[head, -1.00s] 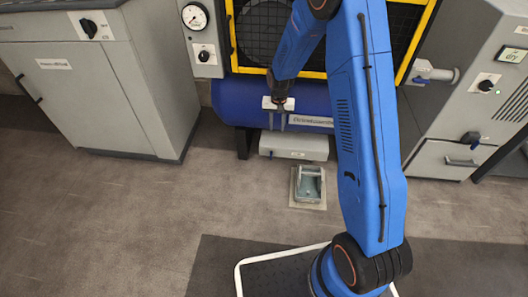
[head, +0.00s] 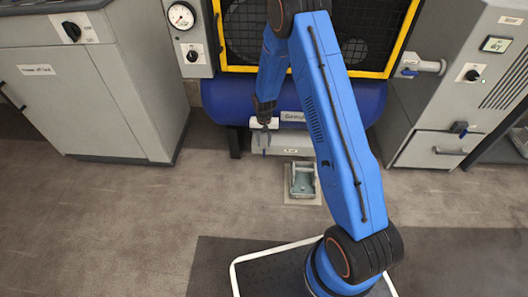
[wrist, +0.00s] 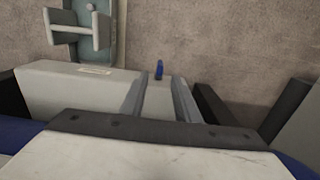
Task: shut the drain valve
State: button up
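My gripper (head: 262,150) points down in front of the blue tank (head: 225,103), beside the pale box under it (head: 292,142). In the wrist view its two grey fingers (wrist: 160,82) stand apart with a gap between them. A small blue lever (wrist: 159,69) shows just past the fingertips, roughly in line with the gap; it looks like the drain valve's handle. I cannot tell whether a finger touches it. The valve body is hidden, and the lever is not clear in the head view.
A grey pedal-like fixture on a plate (head: 302,181) sits on the floor close by; it also shows in the wrist view (wrist: 80,32). A pipe valve with a blue handle (head: 409,72) is on the right cabinet. A grey cabinet (head: 85,95) stands left.

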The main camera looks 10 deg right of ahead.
aim_at(264, 150)
jog(key=shift+f, duration=3.6)
jog(key=shift+c, duration=0.2)
grip_shut()
